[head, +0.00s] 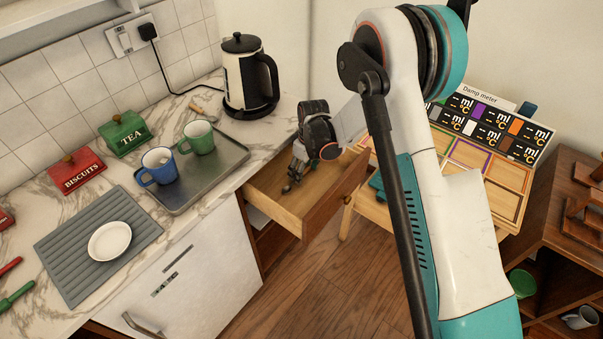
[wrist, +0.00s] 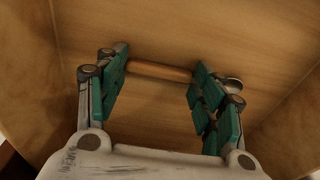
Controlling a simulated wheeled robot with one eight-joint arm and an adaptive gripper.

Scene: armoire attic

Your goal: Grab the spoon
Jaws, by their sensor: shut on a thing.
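The spoon's brown wooden handle (wrist: 160,70) lies crosswise between the two teal-padded fingers of my gripper (wrist: 158,88) in the wrist view. A small shiny piece, perhaps its bowl, shows behind the right finger. The fingers stand wide apart and are shut on the spoon, with a finger at each end of the visible handle. In the head view, my gripper (head: 290,187) points down into the open wooden drawer (head: 282,211). The spoon cannot be made out there. Whether it touches the drawer floor is unclear.
The drawer walls stand close around my gripper. On the counter are a kettle (head: 249,78), a metal tray (head: 200,174) with a blue mug (head: 157,168) and a green mug (head: 198,139), and a white plate (head: 109,241). A small table (head: 346,208) stands right of the drawer.

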